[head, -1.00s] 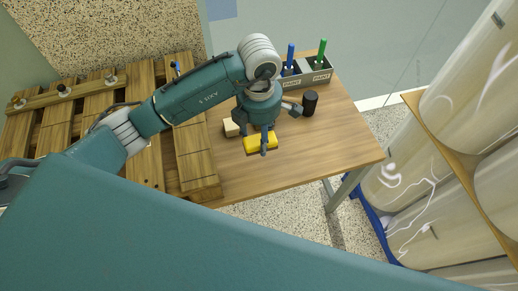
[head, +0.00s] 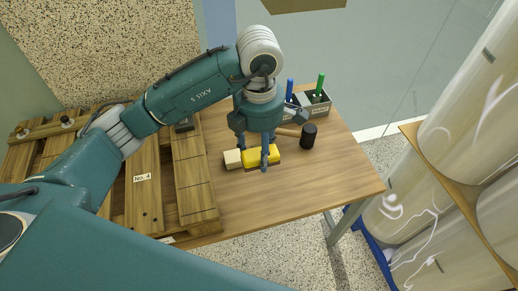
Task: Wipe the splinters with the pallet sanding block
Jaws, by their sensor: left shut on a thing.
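The yellow sanding block (head: 251,156) with a dark underside is on or just above the wooden table, right of the pallet. My left gripper (head: 264,160) points down over it and is shut on it, its fingers hiding part of the block. The slatted wooden pallet (head: 195,185) lies on the left and carries a white "No. 4" label. Small dark marks show on its boards, but I cannot tell whether they are splinters. My right gripper is not in view.
A small pale wooden block (head: 232,159) is close beside the yellow block. The table's front right is clear. Large wrapped rolls (head: 470,120) stand at the right.

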